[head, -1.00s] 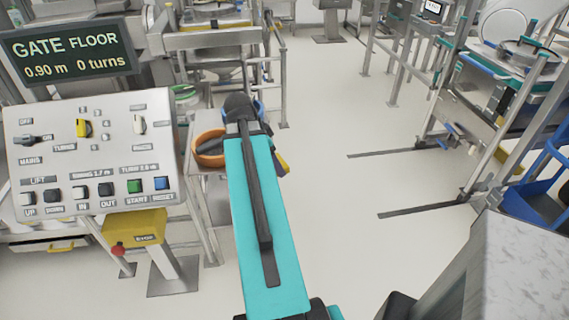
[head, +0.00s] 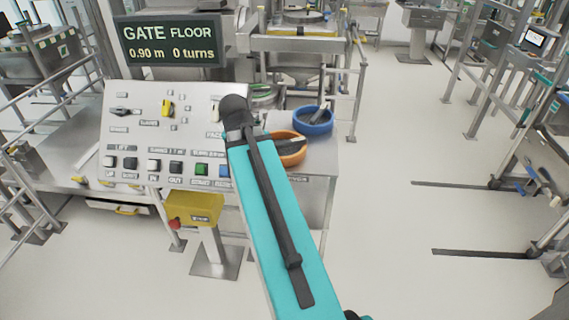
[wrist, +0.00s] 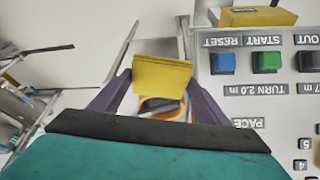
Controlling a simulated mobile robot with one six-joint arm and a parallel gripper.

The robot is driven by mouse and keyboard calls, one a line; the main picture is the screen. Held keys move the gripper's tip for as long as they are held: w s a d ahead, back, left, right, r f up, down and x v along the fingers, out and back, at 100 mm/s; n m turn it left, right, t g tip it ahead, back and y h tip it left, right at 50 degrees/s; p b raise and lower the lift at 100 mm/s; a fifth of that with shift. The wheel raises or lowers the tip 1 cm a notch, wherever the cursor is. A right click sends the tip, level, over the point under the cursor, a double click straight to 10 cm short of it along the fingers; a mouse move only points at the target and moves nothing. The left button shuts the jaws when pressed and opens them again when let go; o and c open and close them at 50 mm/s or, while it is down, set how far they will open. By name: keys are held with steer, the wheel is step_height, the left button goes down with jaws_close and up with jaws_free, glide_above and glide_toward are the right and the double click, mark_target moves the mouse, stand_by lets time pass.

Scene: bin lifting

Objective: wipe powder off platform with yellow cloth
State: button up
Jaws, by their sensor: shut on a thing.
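The yellow cloth (wrist: 162,76) is pinched between the fingers of my gripper (wrist: 160,92) in the wrist view, held as a folded pad. In the head view my arm reaches forward and its own links hide the gripper and the cloth. A steel platform (head: 62,150) stands at the left, partly behind the control panel; I cannot tell whether it is the one with powder. I cannot make out any powder.
The control panel (head: 145,140) with buttons is left of my arm, with a yellow stop box (head: 196,207) below it. An orange bowl (head: 292,155) and a blue bowl (head: 313,121) sit on a small stand.

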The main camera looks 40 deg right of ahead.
steer(key=w+a+r+n+t+y+b, duration=0.1)
steer(key=w+a+n, duration=0.3)
steer(key=a, duration=0.4)
steer(key=w+a+r+n+t+y+b, duration=0.1)
steer(key=w+a+n, duration=0.3)
steer(key=a, duration=0.5)
steer(key=w+a+f+n+y+b, duration=0.1)
steer(key=a+f+n+b, duration=0.1)
steer(key=a+b, duration=0.2)
steer(key=w+a+f+n+y+b, duration=0.1)
steer(key=a+f+n+b, duration=0.2)
steer(key=a, duration=0.5)
steer(key=shift+w+a+f+t+b, duration=0.15)
steer(key=shift+w+f+t+b, duration=0.1)
steer(key=shift+f+t+b, duration=0.2)
steer(key=shift+w+r, duration=0.1)
steer(key=shift+r, duration=0.05)
